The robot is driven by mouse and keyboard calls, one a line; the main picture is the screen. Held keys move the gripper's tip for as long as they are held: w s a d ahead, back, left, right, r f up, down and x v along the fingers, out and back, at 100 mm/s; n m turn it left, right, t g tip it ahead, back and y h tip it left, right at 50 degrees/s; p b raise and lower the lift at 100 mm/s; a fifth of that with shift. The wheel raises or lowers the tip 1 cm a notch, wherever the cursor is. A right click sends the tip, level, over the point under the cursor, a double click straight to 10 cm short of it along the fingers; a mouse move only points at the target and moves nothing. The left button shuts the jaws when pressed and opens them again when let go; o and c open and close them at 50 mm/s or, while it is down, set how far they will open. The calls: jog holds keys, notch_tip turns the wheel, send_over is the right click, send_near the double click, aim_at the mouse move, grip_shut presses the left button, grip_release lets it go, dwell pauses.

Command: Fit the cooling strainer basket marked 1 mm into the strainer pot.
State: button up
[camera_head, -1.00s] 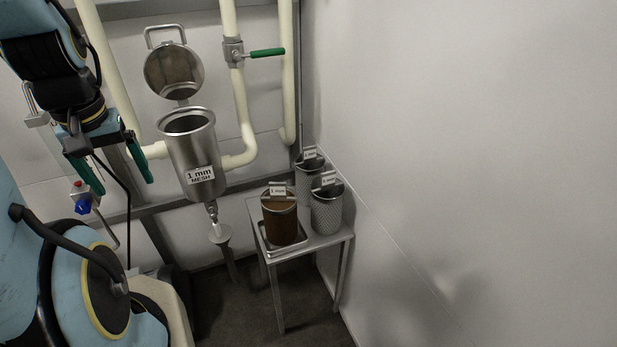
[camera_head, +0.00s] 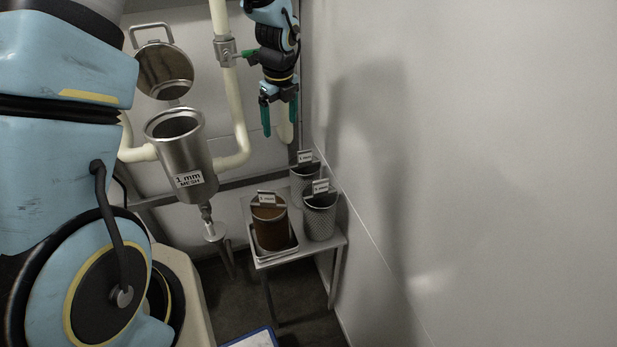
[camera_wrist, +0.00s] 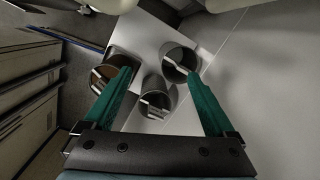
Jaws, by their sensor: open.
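The steel strainer pot (camera_head: 192,160), labelled "1 mm MESH", is on the wall pipes, its round lid (camera_head: 164,70) swung up. On a small steel table (camera_head: 330,243) stand a brown-filled basket (camera_head: 270,228) in a shallow tray (camera_head: 275,256), a grey mesh basket (camera_head: 320,220) right of it and another grey basket (camera_head: 301,183) behind. Their tags are too small to read surely. My gripper (camera_head: 280,124) is open and empty above the table, fingers down. In the wrist view its fingers (camera_wrist: 160,73) frame the baskets below, touching none.
A green-handled valve (camera_head: 226,50) sits on the pale pipe (camera_head: 236,110) close to my arm. A plain wall (camera_head: 460,170) bounds the table's right side. A blue-edged white object (camera_head: 252,339) lies low in front. A drain funnel (camera_head: 214,231) stands below the pot.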

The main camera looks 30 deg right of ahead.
jog(key=d+f+m, duration=0.2)
jog(key=d+m, duration=0.3)
jog(key=d, duration=0.1)
jog(key=p, duration=0.1)
send_over(305, 150)
notch_tip(305, 150, down, 4)
jog(key=f, duration=0.1)
jog(key=shift+f+p, duration=1.35)
jog(key=shift+f, duration=1.55)
grip_shut()
jog(key=shift+w, duration=0.1)
